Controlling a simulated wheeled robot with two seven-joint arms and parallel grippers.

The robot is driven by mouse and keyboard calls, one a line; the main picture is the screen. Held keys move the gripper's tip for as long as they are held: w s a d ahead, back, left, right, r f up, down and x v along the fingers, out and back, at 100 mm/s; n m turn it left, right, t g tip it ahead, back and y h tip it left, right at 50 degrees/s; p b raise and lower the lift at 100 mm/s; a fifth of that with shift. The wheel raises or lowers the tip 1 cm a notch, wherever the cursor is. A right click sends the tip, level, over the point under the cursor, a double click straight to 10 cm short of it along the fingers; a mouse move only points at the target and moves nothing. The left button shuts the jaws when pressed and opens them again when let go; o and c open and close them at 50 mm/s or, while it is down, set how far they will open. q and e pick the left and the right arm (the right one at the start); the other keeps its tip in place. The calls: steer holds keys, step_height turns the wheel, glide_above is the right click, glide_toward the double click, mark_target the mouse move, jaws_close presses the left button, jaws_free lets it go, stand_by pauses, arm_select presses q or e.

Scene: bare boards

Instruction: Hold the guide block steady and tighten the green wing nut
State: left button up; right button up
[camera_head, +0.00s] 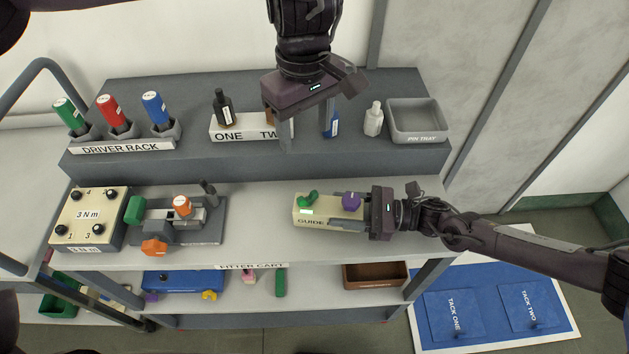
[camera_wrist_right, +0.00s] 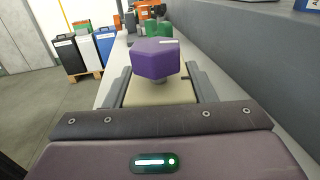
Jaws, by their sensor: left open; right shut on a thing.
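The cream guide block (camera_head: 328,213), lettered GUIDE, lies on the cart's upper shelf. A green wing nut (camera_head: 308,198) is on its left part, and a purple hexagonal knob (camera_head: 351,199) is on its right part. My right gripper (camera_head: 347,217) is shut on the block's right end, with a finger along each side. In the right wrist view the block (camera_wrist_right: 160,91) sits between the fingers, with the purple knob (camera_wrist_right: 156,58) in front and the green wing nut (camera_wrist_right: 158,29) beyond. My left gripper (camera_head: 307,132) is open and empty above the raised rear ledge, left of the pin tray.
The pin tray (camera_head: 417,127), a white bottle (camera_head: 373,119), a dark bottle (camera_head: 224,108) and the driver rack (camera_head: 130,147) with several drivers stand on the rear ledge. A clamp fixture (camera_head: 205,228) and a 3 N m box (camera_head: 88,216) are left. The shelf between fixture and block is clear.

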steer(key=o, duration=1.1)
steer(key=shift+o, duration=0.2)
steer(key=shift+d, duration=0.1)
steer(key=d, duration=1.2)
steer(key=shift+s, duration=0.35)
steer(key=shift+a, duration=0.1)
